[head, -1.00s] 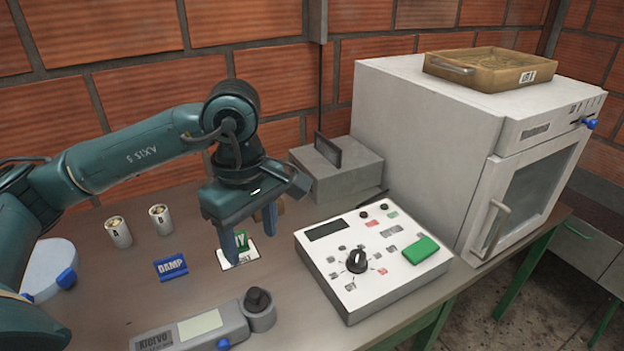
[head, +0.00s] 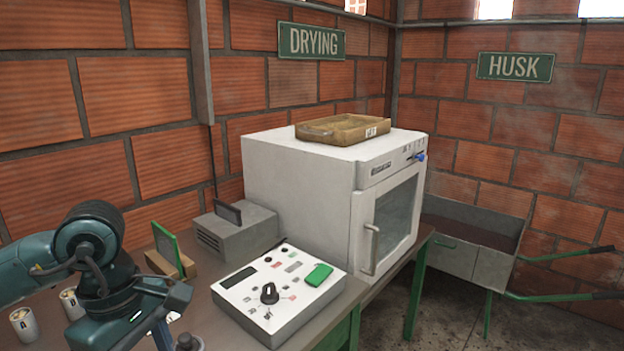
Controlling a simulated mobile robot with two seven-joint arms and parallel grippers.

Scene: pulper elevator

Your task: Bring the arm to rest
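My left arm comes in at the lower left of the head view, dark teal with a black joint. My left gripper (head: 150,335) points down over the near left part of the bench. One blue finger shows, and the fingertips are cut off by the lower edge, so I cannot tell whether it is open or holds anything. My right arm and gripper are not in view.
The bench holds a control panel (head: 240,305), grey box (head: 237,235), green plate (head: 166,243) in a wooden block (head: 172,266), and two canisters (head: 25,325), (head: 71,303). A white oven (head: 300,190) carries a tray (head: 342,129). A wheelbarrow (head: 480,262) stands right.

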